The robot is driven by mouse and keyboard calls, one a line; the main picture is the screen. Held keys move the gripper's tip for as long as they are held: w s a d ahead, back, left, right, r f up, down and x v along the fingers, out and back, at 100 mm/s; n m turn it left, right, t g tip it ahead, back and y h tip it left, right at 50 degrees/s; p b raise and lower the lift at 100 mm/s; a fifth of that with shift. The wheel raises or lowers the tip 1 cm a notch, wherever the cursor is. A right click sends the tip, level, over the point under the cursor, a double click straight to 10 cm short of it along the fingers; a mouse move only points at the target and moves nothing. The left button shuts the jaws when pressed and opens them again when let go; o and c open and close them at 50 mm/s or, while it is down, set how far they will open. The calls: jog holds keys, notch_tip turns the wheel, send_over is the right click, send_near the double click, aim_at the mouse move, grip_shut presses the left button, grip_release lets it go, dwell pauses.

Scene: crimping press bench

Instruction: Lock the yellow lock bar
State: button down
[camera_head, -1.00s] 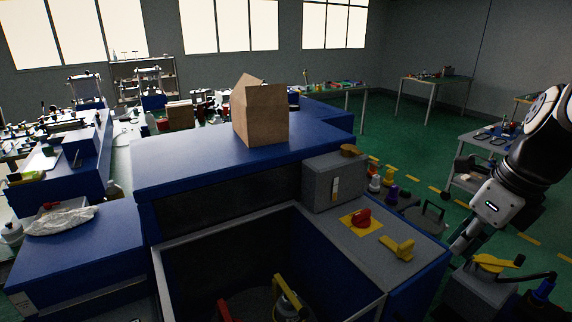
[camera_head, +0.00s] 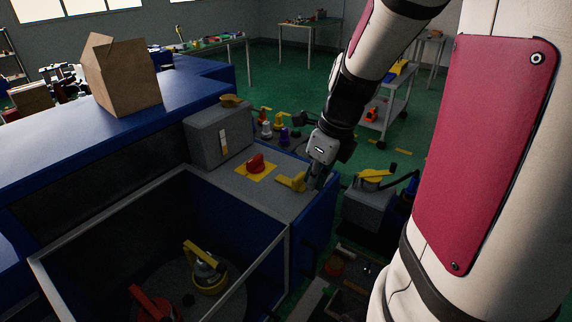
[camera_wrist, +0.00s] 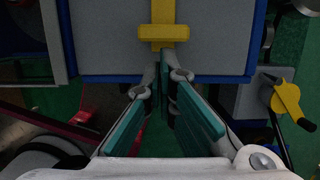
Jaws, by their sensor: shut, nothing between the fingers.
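The yellow lock bar (camera_head: 293,182) is a T-shaped piece on the grey top of the blue press bench, near its right edge. My gripper (camera_head: 314,183) points down beside the bar at the bench edge. In the wrist view my gripper (camera_wrist: 164,80) has its fingertips together with nothing between them. They sit close to the end of the stem; I cannot tell whether they touch it.
A red knob on a yellow plate (camera_head: 256,166) and a grey control box (camera_head: 219,134) stand left of the bar. A separate box with a yellow handle (camera_head: 375,176) stands to the right. The open press well (camera_head: 160,235) is in front.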

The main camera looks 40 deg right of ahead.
jog(key=w, duration=0.1)
jog(key=w+a, duration=0.1)
jog(key=w, duration=0.2)
jog(key=shift+w+a, duration=0.2)
jog(key=shift+a, duration=0.1)
